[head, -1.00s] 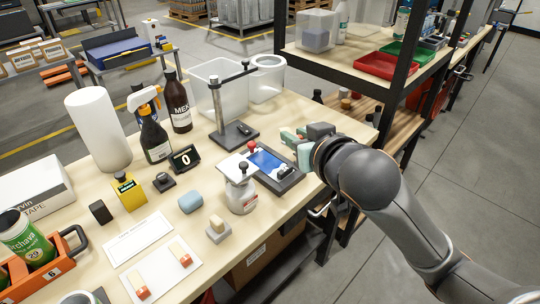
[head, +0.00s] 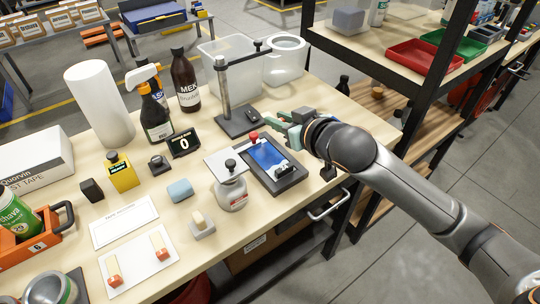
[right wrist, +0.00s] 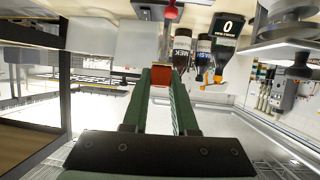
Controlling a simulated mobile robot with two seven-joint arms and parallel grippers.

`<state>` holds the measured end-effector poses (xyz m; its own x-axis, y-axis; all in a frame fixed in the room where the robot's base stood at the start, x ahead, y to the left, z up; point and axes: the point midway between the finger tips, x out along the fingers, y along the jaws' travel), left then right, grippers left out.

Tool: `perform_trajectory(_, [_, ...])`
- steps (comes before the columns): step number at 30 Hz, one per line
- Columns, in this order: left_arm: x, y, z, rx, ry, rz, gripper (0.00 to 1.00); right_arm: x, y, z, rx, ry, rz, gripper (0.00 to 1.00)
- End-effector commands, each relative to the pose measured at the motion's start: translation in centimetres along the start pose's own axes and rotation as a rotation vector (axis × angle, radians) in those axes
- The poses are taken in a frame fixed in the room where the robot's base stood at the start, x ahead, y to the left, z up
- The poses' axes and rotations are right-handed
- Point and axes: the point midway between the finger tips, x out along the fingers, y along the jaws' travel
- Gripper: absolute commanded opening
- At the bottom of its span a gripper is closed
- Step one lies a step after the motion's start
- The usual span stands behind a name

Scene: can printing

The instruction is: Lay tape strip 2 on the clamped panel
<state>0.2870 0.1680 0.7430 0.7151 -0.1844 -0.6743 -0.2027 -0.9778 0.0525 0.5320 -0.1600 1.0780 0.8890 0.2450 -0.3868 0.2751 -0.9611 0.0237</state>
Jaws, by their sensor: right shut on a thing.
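The clamped panel (head: 266,153), blue, lies in a dark fixture (head: 297,178) near the table's right edge, with a black clamp at its near end. My right gripper (head: 284,120) is above the table just behind the fixture, apart from the panel. In the right wrist view it is shut on a small orange-red piece (right wrist: 160,112); I cannot tell whether tape hangs from it. Two pale strips with red ends, one (head: 158,243) to the right of the other (head: 113,268), lie on a white card (head: 137,268). My left gripper is not in view.
A stand with a post (head: 223,90) is beside my right gripper. Bottles and a clear bin (head: 222,52) stand behind; a shelf rack (head: 343,45) is at right.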

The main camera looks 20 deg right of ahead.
Motion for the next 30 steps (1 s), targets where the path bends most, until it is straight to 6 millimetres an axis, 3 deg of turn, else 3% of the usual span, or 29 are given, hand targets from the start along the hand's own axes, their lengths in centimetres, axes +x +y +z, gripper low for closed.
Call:
perform_trajectory(7, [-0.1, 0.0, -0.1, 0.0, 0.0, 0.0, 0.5, 2.4, 0.1, 2.5, -0.008, 0.001, -0.071, 0.0])
perform_trajectory(15, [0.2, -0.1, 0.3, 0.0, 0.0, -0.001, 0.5, 4.3, -0.1, 7.0, -0.007, 0.001, -0.077, 0.0])
perform_trajectory(30, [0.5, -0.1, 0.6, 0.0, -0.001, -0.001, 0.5, 6.1, -0.2, 11.3, -0.009, 0.005, -0.076, 0.0])
